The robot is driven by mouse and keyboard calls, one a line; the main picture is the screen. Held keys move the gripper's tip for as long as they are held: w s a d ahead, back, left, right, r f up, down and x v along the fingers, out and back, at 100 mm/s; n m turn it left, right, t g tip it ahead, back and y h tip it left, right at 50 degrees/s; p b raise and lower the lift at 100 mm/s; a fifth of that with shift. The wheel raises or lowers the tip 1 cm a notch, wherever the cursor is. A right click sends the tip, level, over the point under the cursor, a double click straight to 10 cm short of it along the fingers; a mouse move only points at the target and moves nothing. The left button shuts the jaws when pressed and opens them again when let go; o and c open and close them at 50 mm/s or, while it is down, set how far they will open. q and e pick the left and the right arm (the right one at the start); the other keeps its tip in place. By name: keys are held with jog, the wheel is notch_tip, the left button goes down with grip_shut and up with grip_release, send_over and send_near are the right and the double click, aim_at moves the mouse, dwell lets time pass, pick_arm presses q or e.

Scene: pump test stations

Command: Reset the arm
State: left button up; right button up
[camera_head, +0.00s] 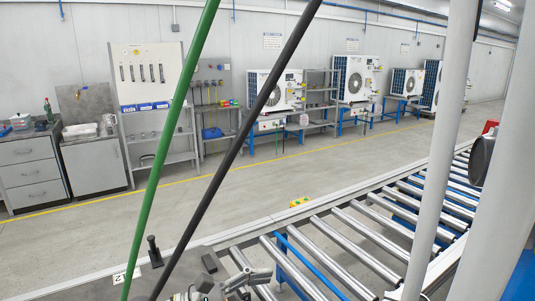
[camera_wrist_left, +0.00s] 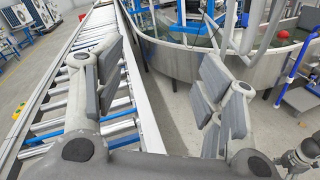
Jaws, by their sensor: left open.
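My left gripper (camera_wrist_left: 158,78) is open in the left wrist view, with its two dark padded fingers wide apart and nothing between them. Behind the gap lie the edge of the roller conveyor (camera_wrist_left: 115,90) and a grey-rimmed round tank (camera_wrist_left: 170,60). In the head view part of my left gripper (camera_head: 238,284) shows at the bottom edge, over the near end of the conveyor (camera_head: 340,252). A black block (camera_head: 209,262) and a black upright handle (camera_head: 154,251) are beside it on the conveyor's end plate. My right gripper is in neither view.
A green hose (camera_head: 172,130) and a black hose (camera_head: 240,130) cross the head view in front. Pale posts (camera_head: 440,150) stand at the right. Along the wall are grey cabinets (camera_head: 32,172), shelves (camera_head: 160,140) and white fan units (camera_head: 275,92). The floor between (camera_head: 230,205) is mostly clear.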

pick_arm(q)
jog(key=w+a+r+n+t+y, duration=0.2)
jog(key=a+n+t+y, duration=0.4)
jog(key=n, duration=0.7)
jog(key=w+a+r+n+t+y, duration=0.1)
jog(key=w+a+r+n+t, duration=0.15)
jog(key=n+t, duration=0.85)
jog(key=s+a+f+n+g+y, duration=0.25)
jog(key=a+f+n+y, duration=0.35)
jog(key=n, duration=0.3)
jog(key=s+a+f+n+g+y, duration=0.2)
jog(key=a+f+n+g+y, duration=0.25)
jog(key=f+n, duration=0.45)
jog(key=s+f+n+g, duration=0.6)
jog(key=s+f, duration=0.1)
jog(key=s, duration=0.5)
jog(key=s+f+n+g, duration=0.5)
jog(key=s+f, duration=0.3)
jog(key=s, duration=0.3)
notch_tip(320, 180, down, 26)
jog(key=s+a+g, duration=0.1)
jog(key=s+g, duration=0.1)
jog(key=s+a+f, duration=0.3)
jog(key=s+f, duration=1.2)
jog(key=s, duration=0.1)
jog(key=shift+f+m+g+h, duration=0.15)
jog(key=shift+m+g+h, duration=0.15)
jog(key=shift+g+h, duration=0.1)
